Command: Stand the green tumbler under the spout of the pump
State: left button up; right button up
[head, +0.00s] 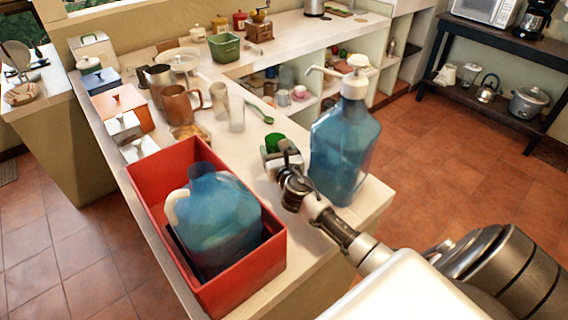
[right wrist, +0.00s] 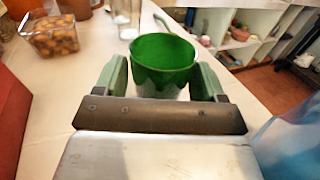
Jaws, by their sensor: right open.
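The green tumbler (head: 274,142) stands upright on the pale counter, partly hidden behind my right gripper (head: 280,158) in the head view. In the right wrist view the tumbler (right wrist: 165,66) lies between the two green-grey fingers of my right gripper (right wrist: 163,78), which are open around it. I cannot tell whether either finger touches it. The pump is a large blue bottle (head: 341,150) with a white top, standing right of the tumbler. Its thin white spout (head: 325,72) points left, above and behind the tumbler. My left gripper is not in view.
A red crate (head: 190,275) holding a blue jug (head: 216,215) stands left of my right gripper. Behind are clear glasses (head: 236,115), a green spoon (head: 262,113), brown mugs (head: 178,104) and a container of nuts (right wrist: 52,38). Some counter before the pump is clear.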

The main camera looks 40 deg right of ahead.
jog(key=v, duration=1)
jog(key=shift+s+r+b, duration=0.15)
jog(key=shift+s+b, duration=0.05)
jog(key=shift+b, duration=0.2)
